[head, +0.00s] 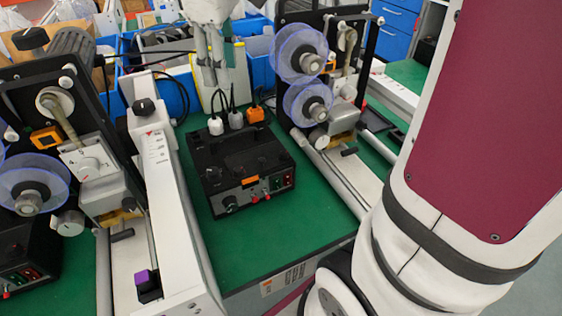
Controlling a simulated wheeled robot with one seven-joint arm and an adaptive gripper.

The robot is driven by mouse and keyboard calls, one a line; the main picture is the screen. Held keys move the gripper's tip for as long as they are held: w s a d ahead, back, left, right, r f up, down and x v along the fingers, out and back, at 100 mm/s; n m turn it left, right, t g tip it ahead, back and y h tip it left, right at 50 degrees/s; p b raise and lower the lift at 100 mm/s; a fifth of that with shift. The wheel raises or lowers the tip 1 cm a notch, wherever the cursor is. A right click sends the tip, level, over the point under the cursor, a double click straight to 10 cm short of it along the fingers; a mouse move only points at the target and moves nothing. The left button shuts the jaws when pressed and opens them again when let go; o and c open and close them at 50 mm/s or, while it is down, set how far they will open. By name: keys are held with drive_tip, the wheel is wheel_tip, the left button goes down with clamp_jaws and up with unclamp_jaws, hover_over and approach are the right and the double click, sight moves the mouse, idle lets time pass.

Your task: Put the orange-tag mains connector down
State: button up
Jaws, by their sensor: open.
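An orange connector (257,115) with a black cable is at the right end of a short row behind the black control box (248,172). I take it to be the orange-tag mains connector. Two white connectors, one at the left (215,126) and one in the middle (236,119), stand beside it, each with a black cable. My gripper (211,78) points down at the top centre, above and left of the orange connector. It is open, apart from the orange connector, and nothing shows between its fingers. Its fingertips are small and partly lost against the background.
Machines with clear blue-edged reels stand at the left (35,185) and right (302,75). A white rail (165,190) runs along the left of the control box. The green tabletop (310,205) is bare right of the box. Blue bins (172,95) stand behind.

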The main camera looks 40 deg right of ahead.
drive_tip(key=s+a+f+m, duration=0.1)
drive_tip(key=s+f+m, duration=0.2)
drive_tip(key=s, duration=0.8)
drive_tip(key=s+a+f+m+t, duration=0.1)
drive_tip(key=s+a+f+m, duration=0.1)
drive_tip(key=s, duration=0.9)
drive_tip(key=f+m, duration=0.1)
drive_tip(key=m, duration=0.1)
drive_tip(key=shift+s+f+m+y, duration=0.2)
drive_tip(key=shift+m+y, duration=0.1)
drive_tip(key=shift+y, duration=0.1)
wheel_tip(320, 180, up, 7)
drive_tip(key=t+p, duration=0.1)
drive_tip(key=p, duration=0.4)
drive_tip(key=shift+t, duration=0.4)
drive_tip(key=shift+w, duration=0.15)
drive_tip(key=shift+f, duration=0.1)
